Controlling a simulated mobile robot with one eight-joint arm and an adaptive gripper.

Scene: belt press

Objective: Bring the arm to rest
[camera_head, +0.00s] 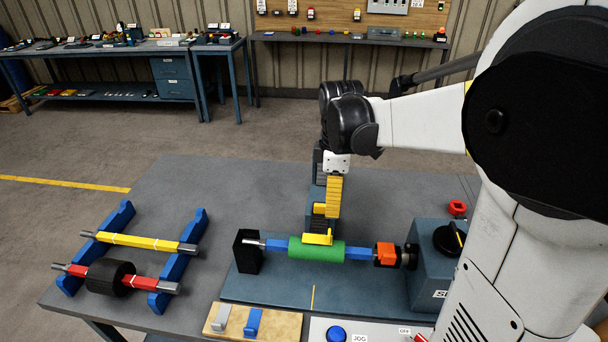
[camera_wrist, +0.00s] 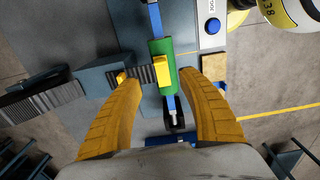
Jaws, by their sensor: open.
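My gripper (camera_head: 331,196) hangs over the workbench, behind and above a green roller (camera_head: 300,249). In the wrist view my gripper (camera_wrist: 160,82) has its two yellow fingers spread wide with nothing held between them. The green roller (camera_wrist: 168,58) lies between and beyond the fingertips, with a yellow block (camera_wrist: 161,69) on its side. In the head view the yellow block (camera_head: 318,239) sits on top of the roller. In the head view one finger largely hides the other.
The roller's blue shaft runs from a black support (camera_head: 247,251) to an orange coupling (camera_head: 387,254) at a blue-grey machine housing (camera_head: 425,284). A rack (camera_head: 124,213) at left holds a yellow bar (camera_head: 133,241) and a red bar (camera_head: 140,282) with a black roller. The bench's back left is clear.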

